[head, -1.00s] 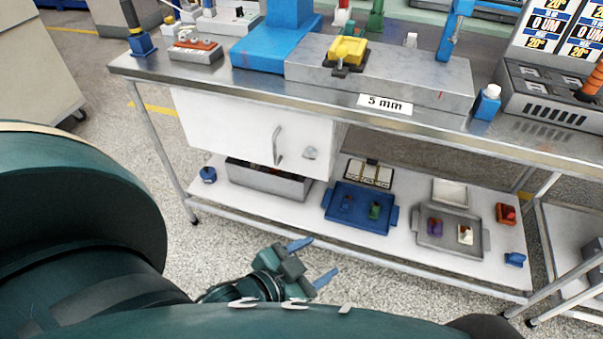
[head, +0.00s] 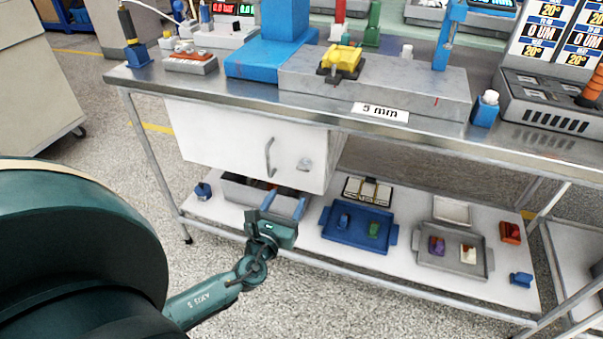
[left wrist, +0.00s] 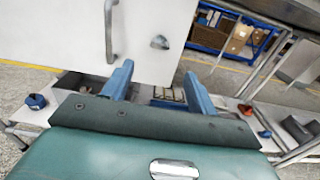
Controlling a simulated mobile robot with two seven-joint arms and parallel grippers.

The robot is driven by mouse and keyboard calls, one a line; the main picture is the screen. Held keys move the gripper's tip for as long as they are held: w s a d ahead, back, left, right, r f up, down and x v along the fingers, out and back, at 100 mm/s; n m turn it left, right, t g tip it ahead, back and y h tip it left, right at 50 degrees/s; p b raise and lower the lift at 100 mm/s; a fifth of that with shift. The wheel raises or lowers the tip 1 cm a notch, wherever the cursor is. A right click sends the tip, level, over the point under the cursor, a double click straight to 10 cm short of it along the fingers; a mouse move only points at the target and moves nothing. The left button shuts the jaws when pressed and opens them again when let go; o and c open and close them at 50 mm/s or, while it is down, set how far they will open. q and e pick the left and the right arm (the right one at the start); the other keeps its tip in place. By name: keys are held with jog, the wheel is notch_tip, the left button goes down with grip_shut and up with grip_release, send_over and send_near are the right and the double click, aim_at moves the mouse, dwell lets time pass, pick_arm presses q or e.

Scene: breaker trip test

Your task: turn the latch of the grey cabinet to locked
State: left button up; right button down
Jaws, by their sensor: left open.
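The grey cabinet (head: 222,143) hangs under the bench top, its pale door shut. It has a bar handle (head: 269,157) and, to the right of that, a small latch (head: 305,164). In the left wrist view the latch (left wrist: 159,42) sits above the space between my fingers, to the right of the handle (left wrist: 110,30). My left gripper (head: 286,206) is open and empty, below and in front of the door, apart from the latch. Its two blue fingers (left wrist: 160,84) point toward the cabinet. My right gripper is not in view.
Under the cabinet, a grey bin (head: 232,190) stands on the lower shelf behind my left gripper. A blue tray (head: 340,238) and a grey tray (head: 452,261) lie to the right. The bench edge (head: 300,104) overhangs above the door.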

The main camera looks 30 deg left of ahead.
aim_at(303, 170)
pick_arm(q)
jog(key=b+x, duration=0.1)
jog(key=x, duration=1)
jog(key=shift+w, duration=0.3)
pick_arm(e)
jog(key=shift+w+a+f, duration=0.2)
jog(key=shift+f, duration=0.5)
pick_arm(q)
jog(key=c, duration=1)
